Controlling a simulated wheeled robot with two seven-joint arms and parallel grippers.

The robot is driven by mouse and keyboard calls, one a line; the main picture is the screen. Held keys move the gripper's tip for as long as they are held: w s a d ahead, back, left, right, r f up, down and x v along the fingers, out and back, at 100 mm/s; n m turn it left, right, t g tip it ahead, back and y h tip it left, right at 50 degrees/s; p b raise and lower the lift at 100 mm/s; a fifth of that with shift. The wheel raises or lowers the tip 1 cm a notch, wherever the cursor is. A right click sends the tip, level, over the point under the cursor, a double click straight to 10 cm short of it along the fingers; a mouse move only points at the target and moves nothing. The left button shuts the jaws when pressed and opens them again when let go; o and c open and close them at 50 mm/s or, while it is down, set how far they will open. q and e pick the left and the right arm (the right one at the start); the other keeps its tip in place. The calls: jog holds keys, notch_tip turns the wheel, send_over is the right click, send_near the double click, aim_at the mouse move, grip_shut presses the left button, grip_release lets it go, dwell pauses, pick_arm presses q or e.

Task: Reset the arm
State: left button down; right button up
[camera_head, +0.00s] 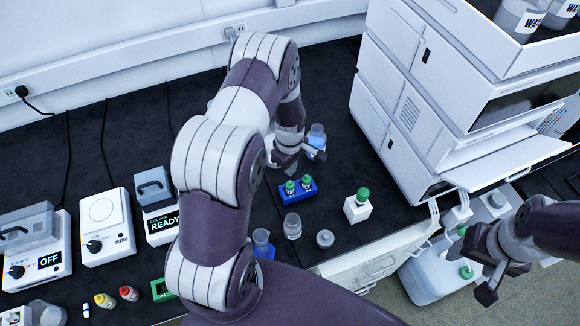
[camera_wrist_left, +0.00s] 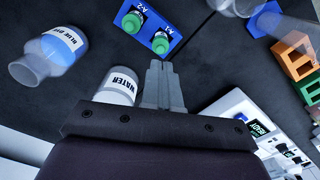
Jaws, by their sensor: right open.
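My left gripper (camera_head: 298,160) is over the black bench, beside the blue dye bottle (camera_head: 317,138) and behind the blue vial rack (camera_head: 297,191). In the left wrist view its fingers (camera_wrist_left: 163,82) are together with nothing visible between them. A bottle labelled WATER (camera_wrist_left: 117,86) stands close beside the fingers there. The blue dye bottle (camera_wrist_left: 52,53) and the rack (camera_wrist_left: 172,38) with two green-capped vials also show there. My right gripper (camera_head: 474,268) is open and empty at the right, beyond the bench's front edge.
White stacked instruments (camera_head: 400,110) stand at the right with an open flap (camera_head: 505,160). A white block with a green-capped vial (camera_head: 357,208), a clear bottle (camera_head: 292,226) and small devices (camera_head: 105,225) stand on the bench. A large container (camera_head: 440,275) is below the right arm.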

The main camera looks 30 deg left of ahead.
pick_arm(q)
jog(key=shift+r+p, duration=0.45)
jog(key=shift+r, duration=0.5)
jog(key=shift+m, duration=0.6)
jog(key=s+d+r+m+b, duration=0.1)
jog(key=s+d+r+m, duration=0.3)
jog(key=s+r+m, duration=0.2)
jog(key=s+d+r+m+t+b, duration=0.1)
jog(key=s+d+r+m+b, duration=0.1)
jog(key=s+d+r+m, duration=0.2)
jog(key=s+r+m, duration=0.3)
jog(key=r+m, duration=0.1)
jog(key=r, duration=0.2)
jog(key=shift+s+r+b, duration=0.25)
jog(key=shift+b, duration=0.05)
